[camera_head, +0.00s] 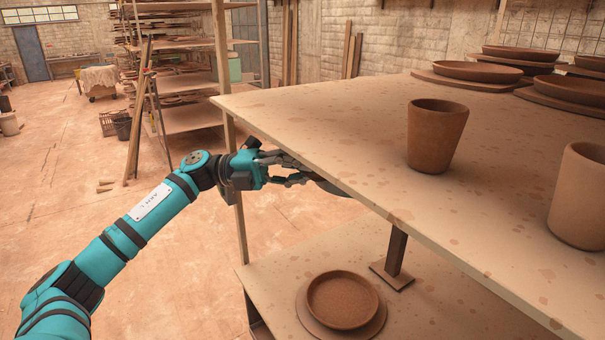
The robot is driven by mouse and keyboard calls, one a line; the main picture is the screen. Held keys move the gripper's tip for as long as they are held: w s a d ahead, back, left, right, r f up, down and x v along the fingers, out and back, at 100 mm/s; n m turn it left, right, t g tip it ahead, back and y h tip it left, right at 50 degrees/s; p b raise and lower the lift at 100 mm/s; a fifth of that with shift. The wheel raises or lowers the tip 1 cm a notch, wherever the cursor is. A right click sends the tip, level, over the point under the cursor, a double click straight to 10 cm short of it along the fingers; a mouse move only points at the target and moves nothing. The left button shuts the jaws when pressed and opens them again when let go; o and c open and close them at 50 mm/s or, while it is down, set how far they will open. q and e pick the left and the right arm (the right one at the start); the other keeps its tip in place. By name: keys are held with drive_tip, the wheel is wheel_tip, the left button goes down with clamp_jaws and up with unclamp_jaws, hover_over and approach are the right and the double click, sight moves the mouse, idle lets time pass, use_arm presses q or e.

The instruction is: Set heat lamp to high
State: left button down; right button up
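I cannot make out a heat lamp or its control in this view. My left gripper (292,170) is at the left edge of the upper shelf board (300,112), at about the board's height. Its dark fingers point right, and their ends are partly hidden by the board, so I cannot tell how far apart the tips are or whether they hold anything. A dark curved shape (332,188) shows just past the fingers under the board's edge; I cannot tell what it is. My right gripper is not in view.
A clay cup (436,137) and another pot (580,197) stand on the upper board, with several clay plates (465,70) behind. A clay dish (342,300) sits on the lower shelf (420,310). A wooden post (241,230) stands beside my arm. Open floor (60,190) lies left.

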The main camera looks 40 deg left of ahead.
use_arm(q)
drive_tip(key=c, duration=1.4)
unclamp_jaws()
drive_tip(key=shift+a+r, duration=0.1)
drive_tip(key=shift+r, duration=0.25)
drive_tip(key=shift+o, duration=0.3)
drive_tip(key=shift+f, duration=0.1)
drive_tip(key=shift+s+a+f, duration=0.1)
drive_tip(key=shift+a+f, duration=0.1)
drive_tip(key=shift+a, duration=0.2)
drive_tip(key=v, duration=1.1)
drive_tip(key=shift+s+r, duration=0.1)
drive_tip(key=shift+r, duration=0.05)
